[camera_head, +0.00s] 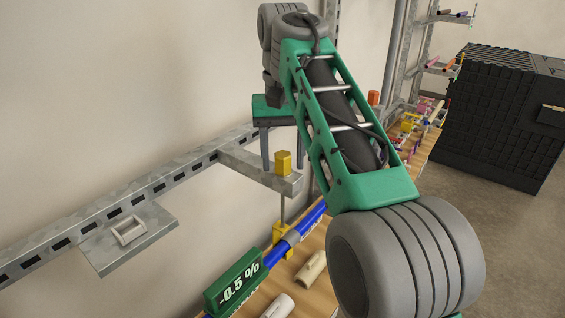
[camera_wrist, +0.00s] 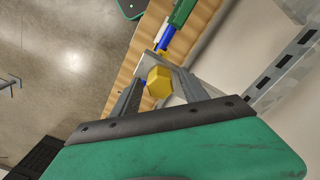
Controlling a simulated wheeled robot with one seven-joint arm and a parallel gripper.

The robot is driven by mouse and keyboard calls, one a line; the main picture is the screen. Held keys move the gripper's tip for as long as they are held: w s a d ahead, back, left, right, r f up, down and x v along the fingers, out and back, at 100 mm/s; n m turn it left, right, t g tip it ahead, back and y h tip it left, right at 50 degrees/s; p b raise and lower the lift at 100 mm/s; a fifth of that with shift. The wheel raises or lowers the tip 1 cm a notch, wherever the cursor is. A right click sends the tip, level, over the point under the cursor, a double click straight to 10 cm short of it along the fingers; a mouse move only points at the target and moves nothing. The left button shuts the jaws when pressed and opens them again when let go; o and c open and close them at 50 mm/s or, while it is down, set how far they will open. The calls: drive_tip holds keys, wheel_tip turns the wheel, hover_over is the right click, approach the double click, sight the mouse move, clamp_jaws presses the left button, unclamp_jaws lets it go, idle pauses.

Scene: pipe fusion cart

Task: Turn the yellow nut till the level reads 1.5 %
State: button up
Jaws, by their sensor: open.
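The yellow nut (camera_head: 283,163) stands on a metal bracket arm that juts from the wall rail, with a rod below it. In the wrist view the nut (camera_wrist: 159,82) lies between the two fingers of my gripper (camera_wrist: 157,84), which are apart. In the head view my gripper (camera_head: 281,150) is above and around the nut, partly behind my arm. I cannot tell whether a finger touches the nut. The green level (camera_head: 236,284) reads -0.5 % and lies along the blue pipe (camera_head: 309,219). A yellow clamp (camera_head: 279,232) holds the pipe at the rod's lower end.
A slotted metal rail (camera_head: 120,207) runs along the wall, with an empty bracket plate (camera_head: 128,238) at left. Pale cylinders (camera_head: 311,268) lie on the wooden bench top. A black crate (camera_head: 493,115) stands at the back right. Shelves with coloured items rise behind my arm.

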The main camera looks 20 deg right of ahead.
drive_tip(key=shift+r, duration=0.1)
drive_tip(key=shift+c, duration=0.2)
clamp_jaws()
drive_tip(key=shift+n, duration=0.3)
drive_tip(key=n+p, duration=0.1)
drive_tip(key=n, duration=0.2)
drive_tip(key=shift+r+p, duration=0.1)
drive_tip(key=shift+p, duration=0.3)
drive_tip(key=n+p, duration=0.1)
drive_tip(key=n, duration=0.4)
drive_tip(key=shift+n+p, duration=0.4)
drive_tip(key=n+p, duration=0.1)
drive_tip(key=n, duration=0.8)
drive_tip(key=shift+n, duration=0.5)
